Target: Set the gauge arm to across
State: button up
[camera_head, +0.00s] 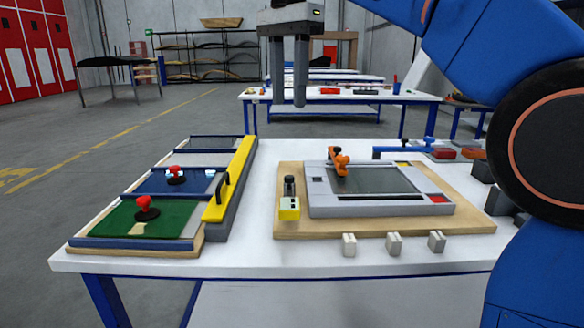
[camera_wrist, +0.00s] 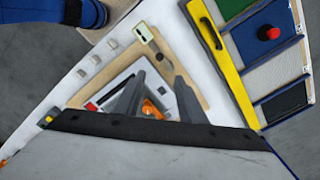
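The orange gauge arm (camera_head: 340,161) sits at the rear edge of a grey frame (camera_head: 325,205) around a dark glass pane (camera_head: 375,180). It looks short and knobbed; I cannot tell which way it is set. In the wrist view the orange gauge arm (camera_wrist: 151,109) shows between my fingers, partly hidden by them. My gripper (camera_head: 289,102) is open and empty, pointing down high above the table, left of and above the gauge arm. In the wrist view its two grey fingers (camera_wrist: 158,80) stand apart over the frame.
Left are green and blue panels with red knobs (camera_head: 147,208) and a yellow bar with black handle (camera_head: 232,180). Small pale blocks (camera_head: 394,243) line the front. Blue-and-red tools (camera_head: 440,151) lie behind right.

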aim_at(289, 177)
notch_tip(289, 177, down, 17)
jog(key=shift+r, duration=0.1)
dwell(0.5)
grip_shut()
